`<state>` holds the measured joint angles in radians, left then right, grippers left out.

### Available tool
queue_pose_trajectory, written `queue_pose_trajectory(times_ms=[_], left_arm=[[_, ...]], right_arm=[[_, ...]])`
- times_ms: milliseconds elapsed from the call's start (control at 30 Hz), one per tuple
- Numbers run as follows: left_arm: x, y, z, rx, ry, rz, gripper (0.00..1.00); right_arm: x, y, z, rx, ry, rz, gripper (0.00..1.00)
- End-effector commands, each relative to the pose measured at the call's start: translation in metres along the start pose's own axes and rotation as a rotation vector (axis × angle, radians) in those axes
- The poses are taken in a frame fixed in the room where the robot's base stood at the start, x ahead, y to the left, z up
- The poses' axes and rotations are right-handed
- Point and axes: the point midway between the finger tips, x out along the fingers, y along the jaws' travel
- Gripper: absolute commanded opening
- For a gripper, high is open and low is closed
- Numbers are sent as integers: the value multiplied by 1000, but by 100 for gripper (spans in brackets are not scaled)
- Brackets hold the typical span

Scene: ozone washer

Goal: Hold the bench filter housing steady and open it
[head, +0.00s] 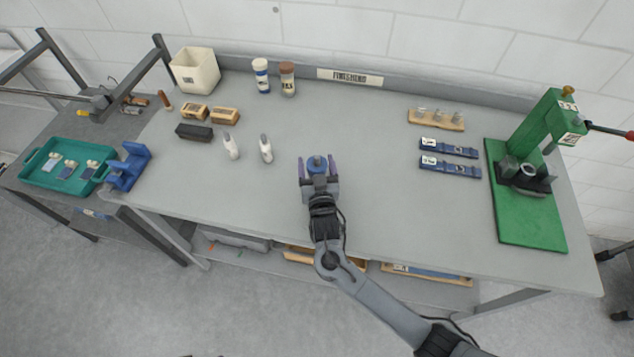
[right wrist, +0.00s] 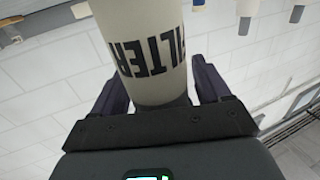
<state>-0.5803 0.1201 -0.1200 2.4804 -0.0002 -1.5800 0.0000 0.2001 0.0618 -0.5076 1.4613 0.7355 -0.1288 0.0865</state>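The filter housing shows in the right wrist view as a white cylinder (right wrist: 142,30) with dark "FILTER" lettering, close in front of the palm. Contact is hard to tell. The right gripper (right wrist: 160,92) also shows in its wrist view. The housing's lower part is hidden in the head view. My left gripper is not in view.
A green press (head: 530,190) stands at the right. A teal tray (head: 50,182) is at left. Bench around the gripper is clear.

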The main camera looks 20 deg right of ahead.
Motion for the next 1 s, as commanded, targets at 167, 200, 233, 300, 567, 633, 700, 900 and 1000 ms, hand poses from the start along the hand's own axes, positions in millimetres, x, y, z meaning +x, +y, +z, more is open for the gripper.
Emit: queue_pose_trajectory(times_ms=[167,200,233,300,567,633,700,900,1000], left_arm=[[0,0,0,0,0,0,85],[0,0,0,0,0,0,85],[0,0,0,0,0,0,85],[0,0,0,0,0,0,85],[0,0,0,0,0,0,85],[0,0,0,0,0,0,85],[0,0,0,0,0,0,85],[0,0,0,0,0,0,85],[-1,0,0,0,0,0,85]], right_arm=[[0,0,0,0,0,0,48],[0,0,0,0,0,0,42],[0,0,0,0,0,0,37],[0,0,0,0,0,0,26],[0,0,-1,1,3,0,0],[0,0,-1,1,3,0,0],[0,0,-1,1,3,0,0],[0,0,-5,2,3,0,0],[0,-1,-11,3,4,0,0]])
